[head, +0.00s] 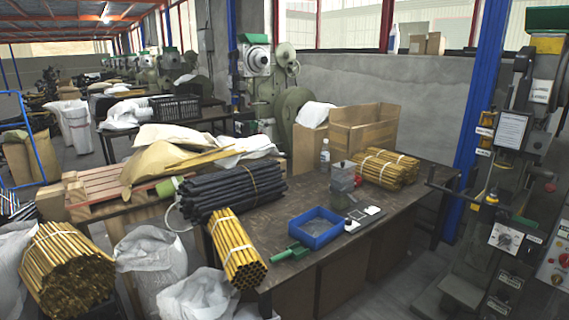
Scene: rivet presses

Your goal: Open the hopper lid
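A small grey metal box (343,180) stands upright on the dark workbench (300,192), near its middle. Its top looks covered, with a small reddish spot on it. It may be the hopper, but I cannot tell for sure, and no clearly open lid shows. A rivet press (515,160) stands at the right edge and is cut off by the frame. Neither of my grippers shows in the head view.
White sacks (150,262) stand at the left.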

